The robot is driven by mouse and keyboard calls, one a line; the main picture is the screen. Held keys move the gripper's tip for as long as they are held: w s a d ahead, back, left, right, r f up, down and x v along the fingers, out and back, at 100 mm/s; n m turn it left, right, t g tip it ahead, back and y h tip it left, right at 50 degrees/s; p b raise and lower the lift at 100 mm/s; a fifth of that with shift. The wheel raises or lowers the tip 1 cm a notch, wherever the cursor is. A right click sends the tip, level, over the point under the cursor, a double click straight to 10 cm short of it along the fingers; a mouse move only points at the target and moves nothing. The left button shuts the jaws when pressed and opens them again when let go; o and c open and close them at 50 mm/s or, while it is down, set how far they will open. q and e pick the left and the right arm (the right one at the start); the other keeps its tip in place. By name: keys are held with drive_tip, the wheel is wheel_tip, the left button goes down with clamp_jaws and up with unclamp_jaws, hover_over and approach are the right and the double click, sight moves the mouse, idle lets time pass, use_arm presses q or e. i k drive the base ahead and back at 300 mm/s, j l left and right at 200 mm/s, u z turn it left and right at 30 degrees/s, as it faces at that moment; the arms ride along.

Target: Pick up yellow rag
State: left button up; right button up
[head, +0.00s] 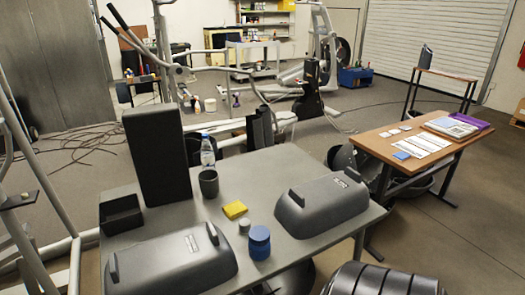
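The yellow rag (234,209) lies folded, as a small flat square, on the grey table (146,226). It sits near the middle of the tabletop, between the dark cup and the right grey cover. Nothing covers it. Neither of my grippers is in view.
A dark cup (208,184), a bottle (207,152), a small grey container (244,226) and a blue-lidded jar (259,243) stand around the rag. Two grey covers (175,262) (322,205), a tall black box (157,155) and a black bin (121,214) occupy the table. A wooden table (392,144) stands right.

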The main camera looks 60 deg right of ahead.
sight(235, 209)
drive_tip(key=z, duration=1.55)
